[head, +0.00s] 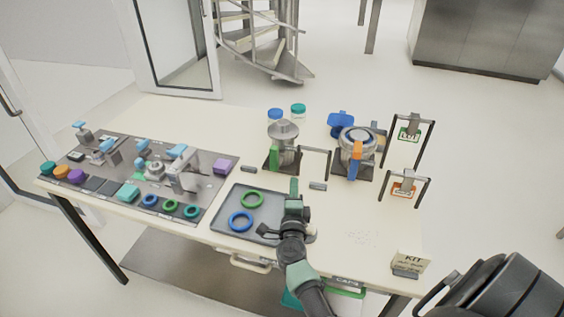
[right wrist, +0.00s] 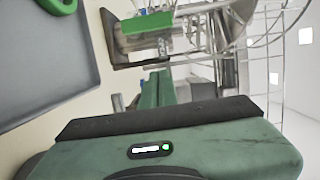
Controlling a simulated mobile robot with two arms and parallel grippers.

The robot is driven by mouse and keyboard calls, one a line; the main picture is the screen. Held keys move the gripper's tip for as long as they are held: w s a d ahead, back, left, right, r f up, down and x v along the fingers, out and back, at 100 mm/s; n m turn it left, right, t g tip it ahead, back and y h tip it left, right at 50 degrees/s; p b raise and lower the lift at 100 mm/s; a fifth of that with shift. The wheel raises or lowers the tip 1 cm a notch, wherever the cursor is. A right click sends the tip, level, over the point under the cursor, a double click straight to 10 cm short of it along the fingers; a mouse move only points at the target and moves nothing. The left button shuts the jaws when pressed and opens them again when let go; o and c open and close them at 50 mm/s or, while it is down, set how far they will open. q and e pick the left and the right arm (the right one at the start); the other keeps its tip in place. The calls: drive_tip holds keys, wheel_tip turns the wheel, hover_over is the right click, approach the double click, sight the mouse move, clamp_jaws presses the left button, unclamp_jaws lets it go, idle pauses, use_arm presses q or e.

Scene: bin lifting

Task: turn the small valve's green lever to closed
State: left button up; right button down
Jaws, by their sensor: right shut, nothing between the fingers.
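The small metal valve (head: 284,138) stands on a dark plate near the back middle of the table. Its green lever (head: 275,158) hangs down upright at the valve's front left. The lever also shows as a green bar in the right wrist view (right wrist: 147,24). My right gripper (head: 294,184) is shut and empty, just in front of the valve and right of the lever, apart from it in the picture. Its closed fingers (right wrist: 158,78) point toward the valve in the right wrist view. My left gripper is out of view.
A grey tray (head: 262,233) with green and blue rings lies left of my right arm. A crowded dark panel (head: 100,150) fills the table's left side.

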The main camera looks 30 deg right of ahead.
sight(276, 156)
drive_tip(key=shift+w, duration=0.1)
drive_tip(key=w+d+b, duration=0.3)
drive_tip(key=w+b, duration=0.2)
drive_tip(key=w, duration=0.6)
drive_tip(key=shift+r, duration=0.1)
